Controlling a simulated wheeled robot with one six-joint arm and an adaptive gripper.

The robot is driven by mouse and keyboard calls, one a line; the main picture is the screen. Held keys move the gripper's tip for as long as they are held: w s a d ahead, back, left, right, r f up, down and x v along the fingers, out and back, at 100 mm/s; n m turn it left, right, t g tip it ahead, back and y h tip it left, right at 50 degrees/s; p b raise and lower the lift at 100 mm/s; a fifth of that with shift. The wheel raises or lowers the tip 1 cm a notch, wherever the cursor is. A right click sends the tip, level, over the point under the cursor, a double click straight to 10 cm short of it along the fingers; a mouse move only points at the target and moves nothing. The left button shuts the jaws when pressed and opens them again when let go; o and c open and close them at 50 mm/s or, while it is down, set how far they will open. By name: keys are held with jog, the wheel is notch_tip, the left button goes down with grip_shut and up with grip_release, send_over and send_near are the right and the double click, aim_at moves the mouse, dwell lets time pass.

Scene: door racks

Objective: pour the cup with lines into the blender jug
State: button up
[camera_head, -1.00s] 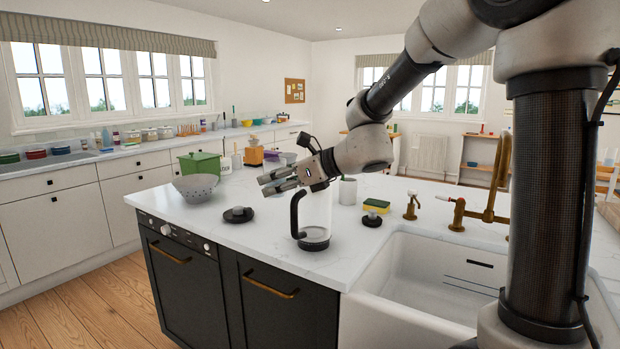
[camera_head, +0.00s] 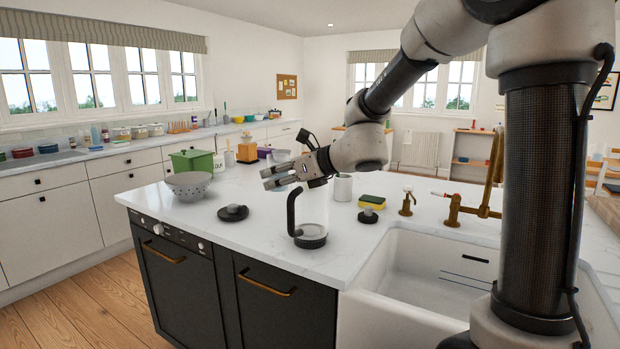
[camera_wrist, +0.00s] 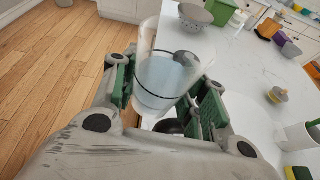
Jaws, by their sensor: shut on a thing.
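A clear cup with a dark line around it (camera_wrist: 165,78) is between the fingers of my gripper (camera_wrist: 163,95) in the wrist view. My gripper is shut on it. It looks pale blue inside, and its mouth points up and away in that view. In the head view my gripper (camera_head: 281,177) is above and slightly left of the blender jug; the cup is hard to make out there. The blender jug (camera_head: 311,236) is clear, with a black handle on its left and a dark base, and stands upright on the island.
A black lid (camera_head: 233,213) and a grey colander (camera_head: 188,186) are left of the jug. A small black lid (camera_head: 368,216), yellow sponge (camera_head: 372,201) and white mug (camera_head: 343,187) are to its right. The sink (camera_head: 420,285) is at front right.

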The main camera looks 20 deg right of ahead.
jog(key=shift+w+d+r+m+g+y, duration=0.15)
jog(key=shift+w+d+r+m+y, duration=0.2)
jog(key=shift+m, duration=0.2)
jog(key=shift+w+d+r+m+g+y, duration=0.2)
jog(key=shift+d+m+y, duration=0.15)
jog(key=shift+m, duration=0.2)
jog(key=shift+w+d+r+m+g+y, duration=0.15)
jog(key=shift+w+d+r+m+y, duration=0.2)
jog(key=shift+m, duration=0.25)
jog(key=shift+w+d+r+m+g+y, duration=0.1)
jog(key=shift+w+d+r+m+y, duration=0.1)
jog(key=shift+d+r+m+y, duration=0.3)
jog(key=shift+r+m+y, duration=0.25)
jog(key=shift+m, duration=0.55)
jog(key=shift+f+m+y, duration=0.35)
jog(key=shift+m+y, duration=0.05)
jog(key=shift+m, duration=0.3)
jog(key=shift+f+m+y, duration=0.3)
jog(key=shift+m+y, duration=0.1)
jog(key=shift+m, duration=0.3)
dwell(0.5)
jog(key=shift+r+m+y+p, duration=0.35)
jog(key=shift+r+m+y, duration=0.1)
jog(key=shift+m, duration=0.25)
dwell(0.7)
jog(key=shift+w+d+f+m+t+y, duration=0.25)
jog(key=shift+w+d+m+t, duration=0.4)
jog(key=shift+m, duration=0.35)
dwell(0.7)
